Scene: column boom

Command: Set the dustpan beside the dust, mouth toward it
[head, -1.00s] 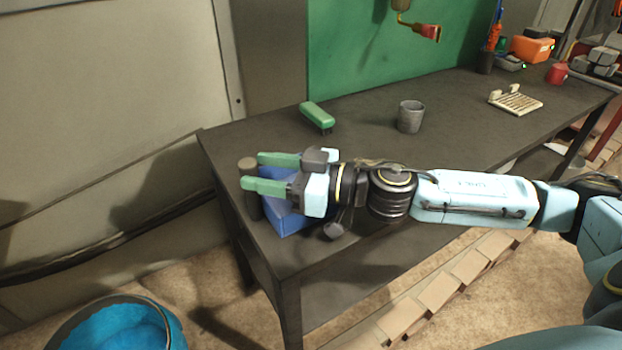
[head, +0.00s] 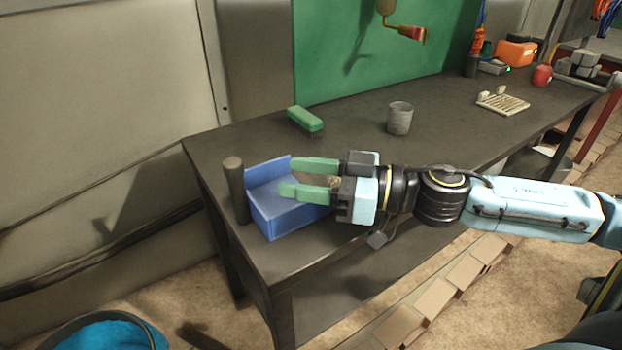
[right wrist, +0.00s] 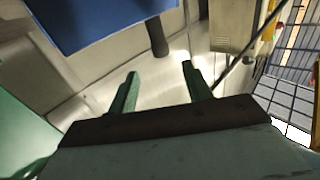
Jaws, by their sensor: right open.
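The blue dustpan (head: 285,217) lies near the left end of the dark workbench. Its dark handle (head: 235,190) is at its left, by the bench's end edge. My right gripper (head: 290,178) has green fingers, is open and empty, and is over the dustpan, pointing left with its fingertips short of the handle. In the right wrist view the dustpan (right wrist: 110,18) and handle (right wrist: 157,38) show beyond the open fingers. A brownish patch (head: 322,179) shows between the fingers; it may be the dust, partly hidden by my gripper. My left gripper is out of view.
A green brush (head: 305,119) and a grey cup (head: 399,118) stand behind my gripper on the bench (head: 350,120). A slatted wooden piece (head: 503,103), a red mug (head: 542,75) and an orange box (head: 515,53) are farther right. A blue-filled bucket (head: 105,335) is on the floor.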

